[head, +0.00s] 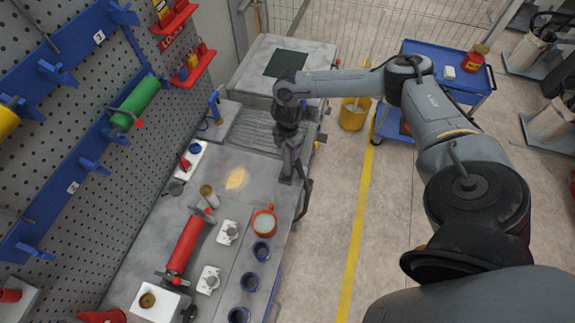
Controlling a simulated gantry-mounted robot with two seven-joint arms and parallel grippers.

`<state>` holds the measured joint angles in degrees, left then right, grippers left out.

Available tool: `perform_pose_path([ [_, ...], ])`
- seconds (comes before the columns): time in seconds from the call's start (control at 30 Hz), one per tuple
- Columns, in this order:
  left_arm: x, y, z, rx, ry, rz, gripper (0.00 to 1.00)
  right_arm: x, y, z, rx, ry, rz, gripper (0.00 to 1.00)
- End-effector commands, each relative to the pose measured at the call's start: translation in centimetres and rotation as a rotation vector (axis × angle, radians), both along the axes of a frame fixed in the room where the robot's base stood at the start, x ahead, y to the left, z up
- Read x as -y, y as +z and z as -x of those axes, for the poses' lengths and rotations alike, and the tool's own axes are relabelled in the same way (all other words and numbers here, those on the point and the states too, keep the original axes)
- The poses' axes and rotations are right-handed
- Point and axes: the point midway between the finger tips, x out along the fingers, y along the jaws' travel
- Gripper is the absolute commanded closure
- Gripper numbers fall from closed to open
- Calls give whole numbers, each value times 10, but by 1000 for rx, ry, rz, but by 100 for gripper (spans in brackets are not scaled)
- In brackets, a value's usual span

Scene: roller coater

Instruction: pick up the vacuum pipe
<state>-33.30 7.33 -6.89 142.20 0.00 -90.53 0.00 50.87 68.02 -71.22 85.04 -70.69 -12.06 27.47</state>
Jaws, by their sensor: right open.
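My right gripper (292,168) hangs pointing down over the right edge of the grey metal bench (232,160), near the roller machine. It is open, and I see nothing held in it. A slim dark curved piece (305,202) shows at the bench edge just beside and below the gripper. It may be the vacuum pipe, but it is too small and partly hidden to tell, and I cannot tell whether the gripper touches it. My left gripper is not in view.
A blue pegboard rack with a green roller (136,103) is at left.

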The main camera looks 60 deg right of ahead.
Motion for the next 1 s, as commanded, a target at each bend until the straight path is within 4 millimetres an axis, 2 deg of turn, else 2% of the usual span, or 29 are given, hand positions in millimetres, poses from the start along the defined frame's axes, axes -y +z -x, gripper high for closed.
perform_pose_path([
  [0.17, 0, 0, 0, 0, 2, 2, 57, 0, 0, 0, 0, 0, 0, 34],
  [0.57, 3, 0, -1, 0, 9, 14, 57, 0, 0, 0, 0, 1, 0, 95],
  [1.0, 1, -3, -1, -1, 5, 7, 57, 0, 6, -1, 2, 1, 0, 95],
])
